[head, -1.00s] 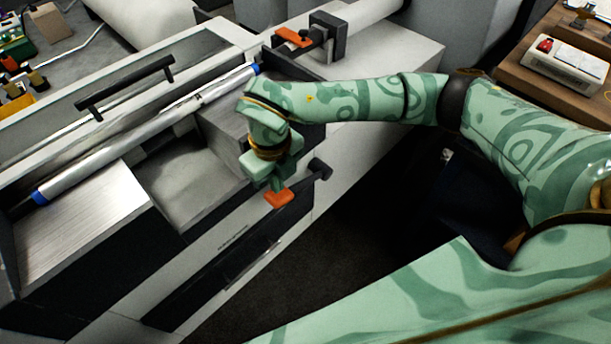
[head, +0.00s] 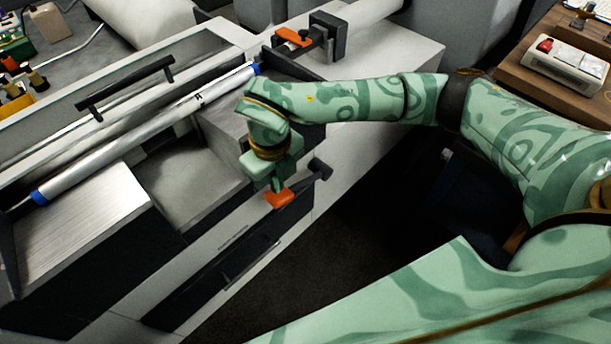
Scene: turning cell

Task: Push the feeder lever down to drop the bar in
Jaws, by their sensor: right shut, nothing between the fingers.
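A long silver bar (head: 130,142) with blue ends lies slanting along the top of the pale and dark machine. My right gripper (head: 271,183) is shut and empty, pointing down at the machine's front edge. Directly below its fingertips is an orange pad (head: 279,199), which appears to belong to the feeder lever. The gripper seems to touch the pad or hover just over it; I cannot tell which. A dark arm with a round black knob (head: 322,168) shows just right of the pad. The gripper hides part of this mechanism. My left gripper is not in view.
A black handle (head: 125,84) stands behind the bar. A dark bracket with an orange top piece (head: 293,37) sits at the back by a pale tube. A wooden table (head: 560,75) with a white device is at the right. Dark floor is clear in front of the machine.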

